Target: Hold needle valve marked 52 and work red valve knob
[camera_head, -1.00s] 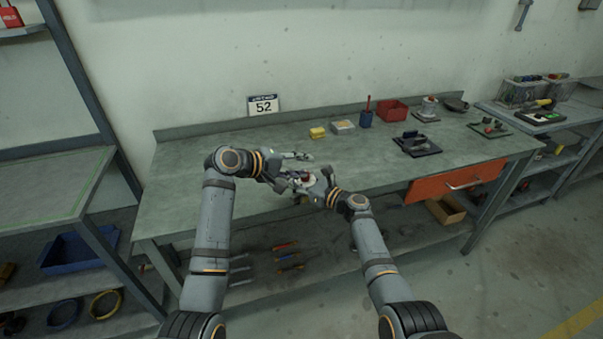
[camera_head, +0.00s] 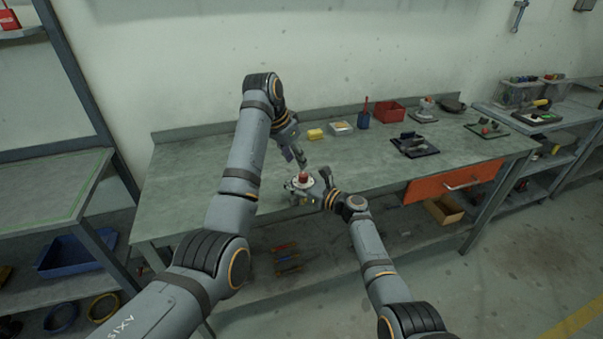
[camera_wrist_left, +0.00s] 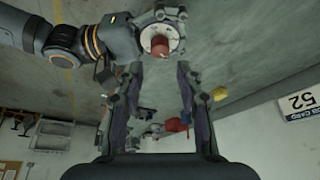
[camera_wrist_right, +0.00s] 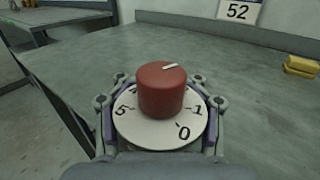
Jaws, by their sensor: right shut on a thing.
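The needle valve shows a white dial (camera_wrist_right: 160,133) marked with numbers and a red knob (camera_wrist_right: 162,90) with a white pointer line on top. My right gripper (camera_head: 322,191) is shut on the valve body, with fingers on both sides of the dial, and holds it above the bench's front part. In the head view the red knob (camera_head: 304,176) faces up. My left gripper (camera_head: 297,160) hangs above it, pointing down. In the left wrist view its fingers (camera_wrist_left: 160,78) are open and empty, with the red knob (camera_wrist_left: 160,46) beyond their tips. The valve body is mostly hidden.
The 52 sign (camera_wrist_left: 302,102) stands at the wall, hidden in the head view by my left arm. A yellow block (camera_head: 315,134), a blue cup (camera_head: 363,119), a red bin (camera_head: 390,111) and a dark fixture (camera_head: 414,146) stand on the bench. The left bench top (camera_head: 190,170) is clear.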

